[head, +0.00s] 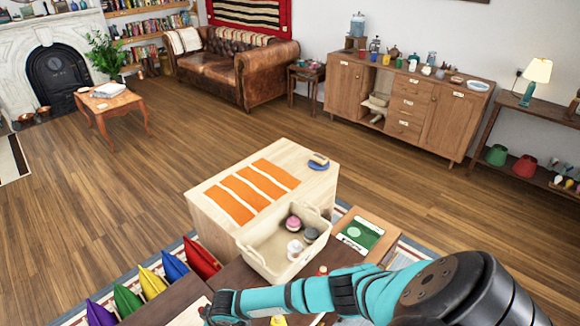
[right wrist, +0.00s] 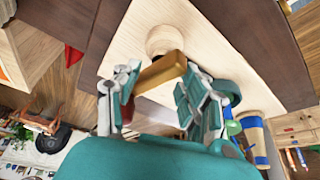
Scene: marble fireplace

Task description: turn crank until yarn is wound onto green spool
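In the right wrist view a wooden crank (right wrist: 160,72) with a yellow-brown bar runs from a round pale hub (right wrist: 165,38) on a light wooden board (right wrist: 122,52). My right gripper (right wrist: 158,92) has its fingers spread, one on each side of the bar; whether either touches it is unclear. A dark red piece (right wrist: 127,110) shows partly behind the left finger. In the head view my right arm reaches in from the right and my right gripper (head: 212,310) is at the bottom edge, mostly cut off. I cannot make out the green spool or the yarn. My left gripper is not in view.
In the head view a cream bin (head: 262,262) with several small items stands beside a green card (head: 360,234). A wooden cabinet (head: 215,190) with orange strips is behind it. Coloured cushions (head: 153,283) line the left. A tan-and-blue roll (right wrist: 256,140) shows in the right wrist view.

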